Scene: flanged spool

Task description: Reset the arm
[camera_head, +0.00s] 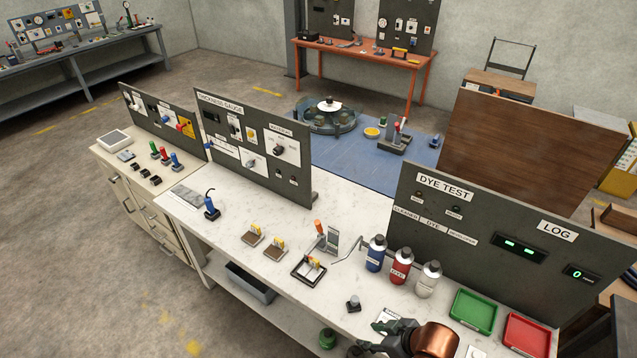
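My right gripper (372,348) shows at the bottom edge, low over the front of the white workbench (225,235). It is dark, small and partly cut off by the frame, so I cannot tell whether its fingers are open or shut. A shiny copper-coloured rounded part (436,338) is right beside it; I cannot tell whether it belongs to my arm. My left gripper is not in view. A flanged round piece with a pale top (329,105) sits on a round stand on the blue floor mat (350,165).
Blue (376,254), red (401,267) and white (428,280) bottles stand before the dye test panel (480,210). A green tray (473,311) and red tray (527,335) lie to the right. A small dark-knobbed block (353,304) stands near my gripper. The thickness gauge panel (255,150) rises behind.

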